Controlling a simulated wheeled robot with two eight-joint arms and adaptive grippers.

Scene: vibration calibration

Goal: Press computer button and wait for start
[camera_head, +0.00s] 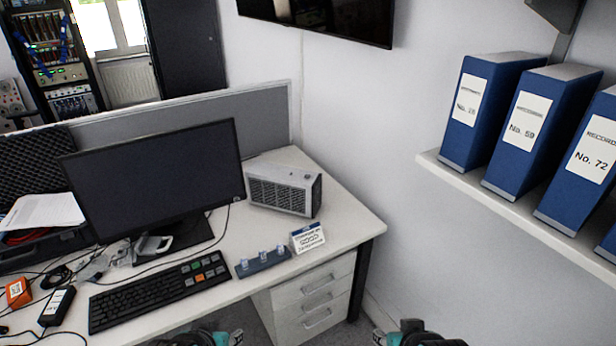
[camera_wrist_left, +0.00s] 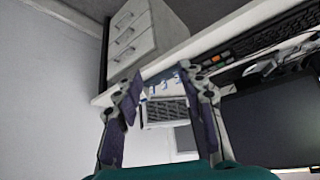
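The computer (camera_head: 285,188) is a small light-grey box with a dark vented front. It stands on the desk to the right of the monitor (camera_head: 155,175), whose screen is dark. I cannot make out its button. In the left wrist view the vented computer (camera_wrist_left: 165,112) shows beyond my left gripper (camera_wrist_left: 160,90), whose two fingers are spread with nothing between them. In the head view only the tops of my left gripper (camera_head: 212,338) and right gripper (camera_head: 408,336) show at the bottom edge, apart from the desk. The right fingers are mostly cut off.
A keyboard (camera_head: 150,292) with some coloured keys, a blue holder (camera_head: 263,263) and a small sign (camera_head: 308,238) lie on the desk (camera_head: 345,218). Cables clutter the left side. A shelf (camera_head: 520,215) with blue binders (camera_head: 530,125) juts from the right wall. A drawer unit (camera_head: 312,300) stands below.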

